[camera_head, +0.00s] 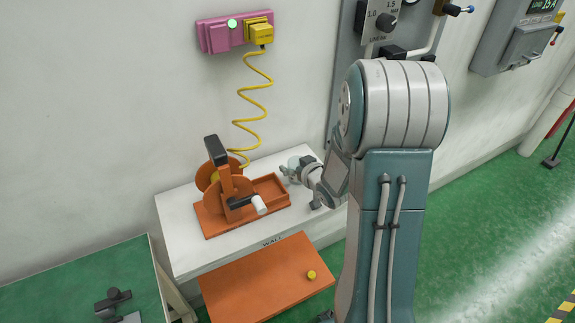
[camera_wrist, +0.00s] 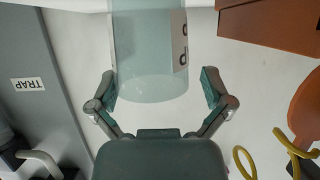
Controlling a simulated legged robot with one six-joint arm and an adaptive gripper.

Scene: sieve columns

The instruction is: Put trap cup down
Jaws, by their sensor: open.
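The trap cup (camera_wrist: 150,60), a clear pale-blue cylinder, shows in the wrist view between the two fingers of my gripper (camera_wrist: 159,86). The fingers are spread. A gap shows between the cup and the right finger; the left finger is close to the cup's side, and I cannot tell if it touches. The cup's upper part runs out of the picture. In the head view my gripper (camera_head: 291,174) is low over the right part of the white table (camera_head: 180,207), beside the orange tray.
An orange crank device (camera_head: 222,184) with a tray (camera_head: 270,190) stands on the table, left of my gripper. A yellow coiled cable (camera_head: 256,103) rises to a pink wall box (camera_head: 217,37). An orange board (camera_head: 255,283) with a yellow knob (camera_head: 311,274) is in front. A TRAP label (camera_wrist: 28,84) shows on a grey panel.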

